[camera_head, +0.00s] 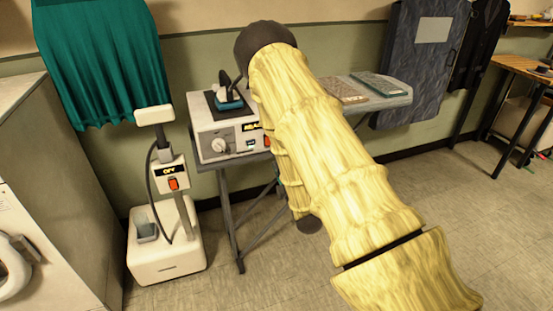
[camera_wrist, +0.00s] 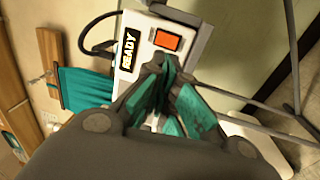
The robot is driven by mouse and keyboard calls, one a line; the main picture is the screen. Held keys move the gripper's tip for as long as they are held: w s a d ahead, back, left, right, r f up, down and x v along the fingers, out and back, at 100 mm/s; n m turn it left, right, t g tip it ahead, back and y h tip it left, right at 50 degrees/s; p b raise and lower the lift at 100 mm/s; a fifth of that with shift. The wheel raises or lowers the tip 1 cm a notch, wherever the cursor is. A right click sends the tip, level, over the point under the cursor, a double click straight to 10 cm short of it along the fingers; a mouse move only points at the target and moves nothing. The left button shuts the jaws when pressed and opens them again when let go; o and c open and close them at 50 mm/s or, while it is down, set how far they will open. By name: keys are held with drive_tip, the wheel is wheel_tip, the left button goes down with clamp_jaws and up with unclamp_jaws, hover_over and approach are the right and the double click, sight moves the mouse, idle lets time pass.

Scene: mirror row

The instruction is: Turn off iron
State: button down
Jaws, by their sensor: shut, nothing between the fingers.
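In the wrist view the white panel carries a display (camera_wrist: 128,50) that reads READY and an orange-red switch (camera_wrist: 166,40). My gripper (camera_wrist: 168,72) is shut and empty, its teal-padded fingertips just below the switch in the picture. I cannot tell whether they touch the panel. The head view hides my gripper behind my arm.
A white steamer (camera_head: 165,243) with an OFF display and a red switch stands left of the ironing board (camera_head: 385,100). A teal cloth (camera_head: 100,60) hangs above it. A white appliance (camera_head: 45,200) is at far left. Floor at right is clear, before a wooden table (camera_head: 525,68).

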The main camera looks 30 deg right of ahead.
drive_tip(key=p+x, duration=0.1)
drive_tip(key=x, duration=1.2)
